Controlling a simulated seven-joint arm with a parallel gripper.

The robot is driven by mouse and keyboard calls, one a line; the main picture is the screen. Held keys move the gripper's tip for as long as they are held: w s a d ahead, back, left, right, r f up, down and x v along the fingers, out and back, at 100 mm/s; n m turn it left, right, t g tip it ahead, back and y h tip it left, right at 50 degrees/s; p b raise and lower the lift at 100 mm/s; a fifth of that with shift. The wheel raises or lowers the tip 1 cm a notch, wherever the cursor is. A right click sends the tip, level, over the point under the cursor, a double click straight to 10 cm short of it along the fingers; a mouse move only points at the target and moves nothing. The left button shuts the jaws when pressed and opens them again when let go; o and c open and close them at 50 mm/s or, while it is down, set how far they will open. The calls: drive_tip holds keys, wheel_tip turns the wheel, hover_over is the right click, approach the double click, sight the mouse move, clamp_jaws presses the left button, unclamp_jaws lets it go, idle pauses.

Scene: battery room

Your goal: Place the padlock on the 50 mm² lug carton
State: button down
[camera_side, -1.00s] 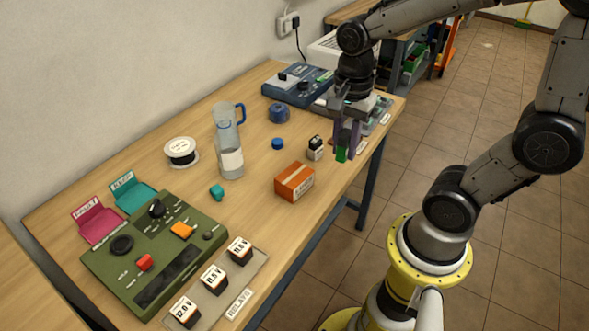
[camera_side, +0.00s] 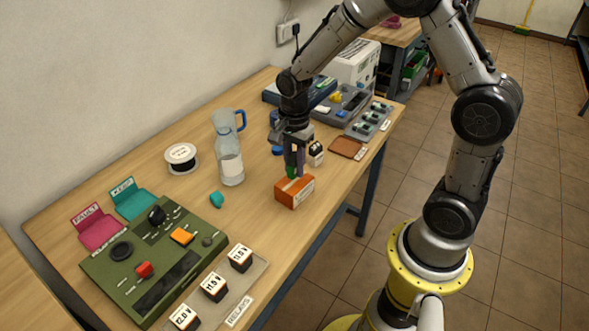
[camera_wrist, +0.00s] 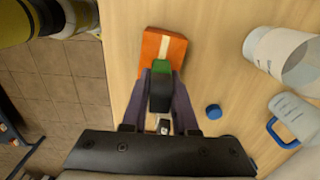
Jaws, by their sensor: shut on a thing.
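The orange carton (camera_side: 291,195) with a pale band sits on the wooden bench, and it also shows in the wrist view (camera_wrist: 151,52). Its print is too small to read. My gripper (camera_side: 293,167) points down over the carton's back part. It is shut on a green and dark piece, which I take as the padlock (camera_side: 291,173). In the wrist view the padlock (camera_wrist: 161,67) shows its green end between my fingertips (camera_wrist: 160,85), overlapping the carton's near edge. I cannot tell whether it touches the carton's top.
A small black-and-white block (camera_side: 316,153) and a blue cap (camera_wrist: 214,111) are close to my gripper. A clear bottle (camera_side: 230,160) and a blue-handled jug (camera_wrist: 298,116) stand to the left in the side view. A brown pad (camera_side: 347,147) lies empty at the right.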

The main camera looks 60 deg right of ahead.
drive_tip(key=shift+f, duration=0.8)
drive_tip(key=shift+f, duration=0.1)
drive_tip(key=c, duration=0.7)
unclamp_jaws()
drive_tip(key=shift+f, duration=0.1)
